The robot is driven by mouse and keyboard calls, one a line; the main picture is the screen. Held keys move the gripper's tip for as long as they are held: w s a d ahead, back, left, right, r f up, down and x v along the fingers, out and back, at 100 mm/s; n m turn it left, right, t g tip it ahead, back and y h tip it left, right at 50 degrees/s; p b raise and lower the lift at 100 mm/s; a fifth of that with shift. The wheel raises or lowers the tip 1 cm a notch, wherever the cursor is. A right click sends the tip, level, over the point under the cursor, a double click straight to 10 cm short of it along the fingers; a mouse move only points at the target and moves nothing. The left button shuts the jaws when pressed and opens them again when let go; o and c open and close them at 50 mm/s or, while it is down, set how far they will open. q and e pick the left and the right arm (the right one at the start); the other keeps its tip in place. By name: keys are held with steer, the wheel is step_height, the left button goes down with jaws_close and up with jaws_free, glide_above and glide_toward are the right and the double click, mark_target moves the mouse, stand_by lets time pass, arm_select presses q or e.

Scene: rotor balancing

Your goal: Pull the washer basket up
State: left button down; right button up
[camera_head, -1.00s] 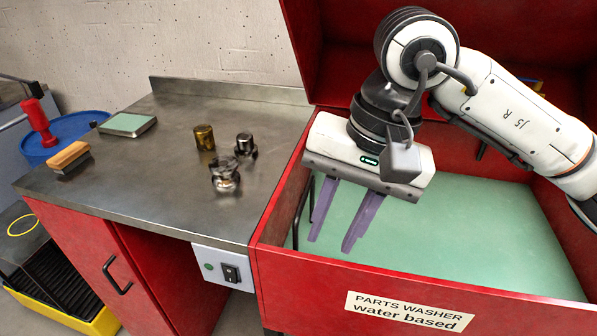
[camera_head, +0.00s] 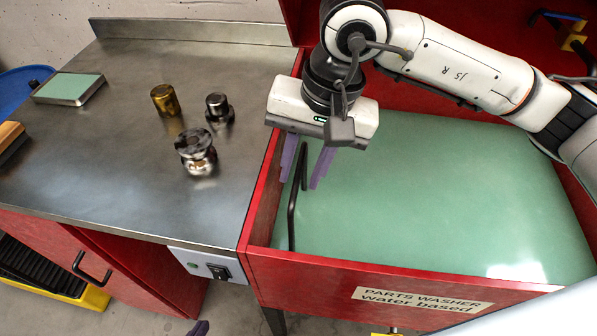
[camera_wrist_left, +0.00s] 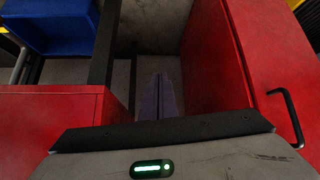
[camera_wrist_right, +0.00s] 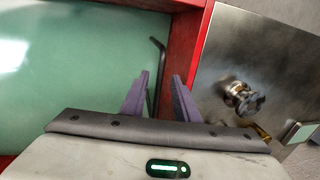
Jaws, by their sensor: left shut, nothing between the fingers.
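The parts washer (camera_head: 400,302) is a red open tub filled with flat green liquid. A black bent bar, the washer basket's handle (camera_head: 293,205), rises from the liquid by the tub's left wall; the basket body is hidden. My right gripper (camera_head: 304,170) is open above the handle, pointing down. The handle (camera_wrist_right: 157,62) shows between its fingers in the right wrist view; I cannot tell whether they touch. My left gripper (camera_wrist_left: 157,98) is shut and empty, low in front of the red cabinets; only a fingertip (camera_head: 200,328) shows in the head view.
The steel bench (camera_head: 110,150) left of the washer holds a brass cylinder (camera_head: 165,99), a dark metal part (camera_head: 218,108), a shiny metal part (camera_head: 196,152) and a green-topped block (camera_head: 69,88). A switch box (camera_head: 205,266) hangs at its front edge.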

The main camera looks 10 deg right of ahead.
steer(key=shift+a+f, duration=0.2)
steer(key=shift+f, duration=0.75)
steer(key=shift+w+f, duration=0.1)
steer(key=shift+f, duration=0.05)
jaws_close()
arm_select(q)
steer(key=shift+w+r, duration=0.4)
steer(key=shift+w, duration=0.15)
